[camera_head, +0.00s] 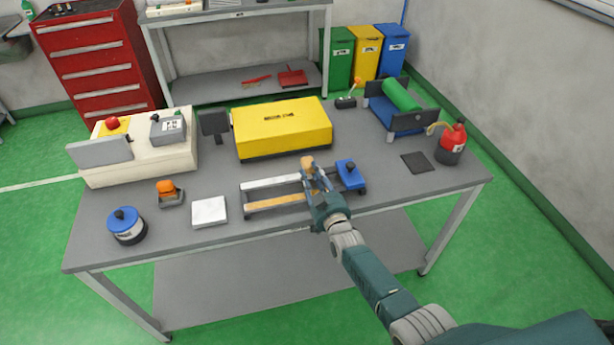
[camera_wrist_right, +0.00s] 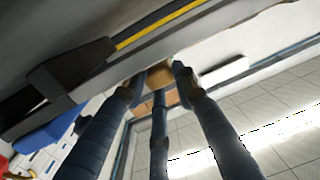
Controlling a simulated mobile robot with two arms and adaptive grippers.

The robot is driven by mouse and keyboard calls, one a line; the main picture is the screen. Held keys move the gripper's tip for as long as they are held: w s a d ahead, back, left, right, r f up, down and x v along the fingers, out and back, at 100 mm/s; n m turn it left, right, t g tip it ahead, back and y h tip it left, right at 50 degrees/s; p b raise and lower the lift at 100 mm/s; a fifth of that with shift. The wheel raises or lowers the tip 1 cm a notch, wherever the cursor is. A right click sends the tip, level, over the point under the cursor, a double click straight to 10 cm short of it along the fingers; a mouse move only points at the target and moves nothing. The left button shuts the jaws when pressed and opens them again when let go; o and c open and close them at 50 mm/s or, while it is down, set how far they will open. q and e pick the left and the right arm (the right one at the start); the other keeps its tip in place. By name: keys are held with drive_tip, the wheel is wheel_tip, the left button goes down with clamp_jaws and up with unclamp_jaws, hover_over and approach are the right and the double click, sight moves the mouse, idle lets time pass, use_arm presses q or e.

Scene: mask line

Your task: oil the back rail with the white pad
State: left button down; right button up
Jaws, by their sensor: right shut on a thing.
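My right gripper (camera_head: 311,174) is shut on a small tan-orange block (camera_head: 307,162), over the right end of the rail frame. The block also shows between the fingers in the right wrist view (camera_wrist_right: 160,98). The back rail (camera_head: 270,183) is a pale grey-white bar; the held block is close to its right end, but I cannot tell whether they touch. The front rail (camera_head: 275,202) is amber. A white square pad-like piece (camera_head: 209,211) lies flat on the table left of the rails. My left gripper is not in view.
A yellow box (camera_head: 283,128) stands behind the rails. A blue block (camera_head: 349,174) sits at their right end. An orange-topped item (camera_head: 170,193) and a blue-lidded pot (camera_head: 127,225) stand left. A red can (camera_head: 452,143) and dark mat (camera_head: 417,163) are at the right.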

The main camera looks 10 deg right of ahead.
drive_tip(key=shift+w+d+f+b, duration=0.15)
drive_tip(key=shift+d+b, duration=0.35)
drive_tip(key=shift+d, duration=2.15)
drive_tip(key=shift+a, duration=0.1)
wheel_tip(320, 180, up, 6)
drive_tip(key=p, duration=0.5)
wheel_tip(320, 180, up, 3)
drive_tip(key=p, duration=0.2)
drive_tip(key=shift+p, duration=0.35)
